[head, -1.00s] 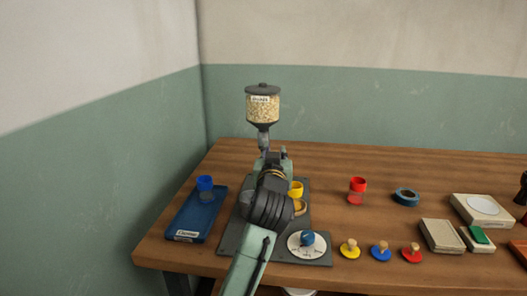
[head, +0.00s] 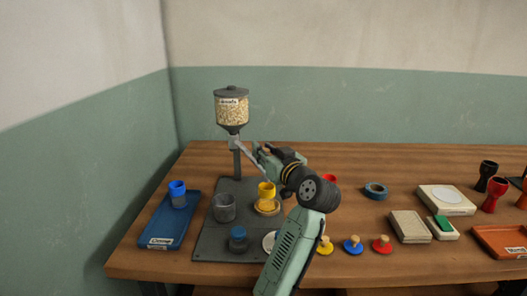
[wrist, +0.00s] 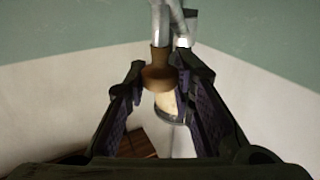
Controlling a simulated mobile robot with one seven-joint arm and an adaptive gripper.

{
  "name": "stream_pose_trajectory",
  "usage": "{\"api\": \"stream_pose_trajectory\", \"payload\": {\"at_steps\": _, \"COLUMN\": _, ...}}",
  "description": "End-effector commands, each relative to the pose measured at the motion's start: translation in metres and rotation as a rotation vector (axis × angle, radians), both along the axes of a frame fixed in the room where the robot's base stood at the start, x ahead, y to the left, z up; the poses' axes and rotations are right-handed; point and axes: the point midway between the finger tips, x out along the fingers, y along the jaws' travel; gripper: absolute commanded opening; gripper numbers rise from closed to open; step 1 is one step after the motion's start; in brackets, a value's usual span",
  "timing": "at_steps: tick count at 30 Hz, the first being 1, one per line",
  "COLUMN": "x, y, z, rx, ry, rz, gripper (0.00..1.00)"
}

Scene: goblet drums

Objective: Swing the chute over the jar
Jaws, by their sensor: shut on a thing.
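The grey chute (head: 247,148) slants down to the right from under the grain hopper (head: 231,107), which stands on a post. My gripper (head: 259,151) is at the chute, and in the wrist view it (wrist: 160,85) is shut on the chute's handle (wrist: 159,78), a brown collar with a pale grip. The yellow-topped jar (head: 266,190) stands upright on a round tan pad, below my gripper in the head view. The chute's lower end is partly hidden by my gripper, so I cannot tell whether it is exactly over the jar.
A grey cup (head: 223,207) and a dark blue-lidded pot (head: 238,240) stand on the grey base plate (head: 210,243). A blue tray (head: 168,227) with a blue-topped jar (head: 177,193) lies left. Coloured knobbed discs (head: 353,245) line the front. My arm hides part of the white dial.

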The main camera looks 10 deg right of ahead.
Motion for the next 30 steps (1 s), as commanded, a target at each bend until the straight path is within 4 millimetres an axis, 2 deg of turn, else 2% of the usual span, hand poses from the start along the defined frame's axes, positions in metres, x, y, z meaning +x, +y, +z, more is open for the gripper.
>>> {"api": "stream_pose_trajectory", "payload": {"at_steps": 7, "x": 0.001, "y": -0.001, "z": 0.001, "rx": 0.001, "ry": -0.001, "rz": -0.005, "gripper": 0.00}}
{"api": "stream_pose_trajectory", "payload": {"at_steps": 8, "x": 0.001, "y": -0.001, "z": 0.001, "rx": 0.001, "ry": -0.001, "rz": -0.005, "gripper": 0.25}}
{"api": "stream_pose_trajectory", "payload": {"at_steps": 15, "x": 0.001, "y": -0.001, "z": 0.001, "rx": 0.001, "ry": -0.001, "rz": -0.004, "gripper": 0.41}}
{"api": "stream_pose_trajectory", "payload": {"at_steps": 25, "x": -0.001, "y": -0.001, "z": 0.001, "rx": 0.000, "ry": -0.002, "rz": -0.004, "gripper": 0.42}}
{"api": "stream_pose_trajectory", "payload": {"at_steps": 30, "x": -0.019, "y": -0.006, "z": 0.000, "rx": -0.001, "ry": -0.002, "rz": -0.006, "gripper": 0.42}}
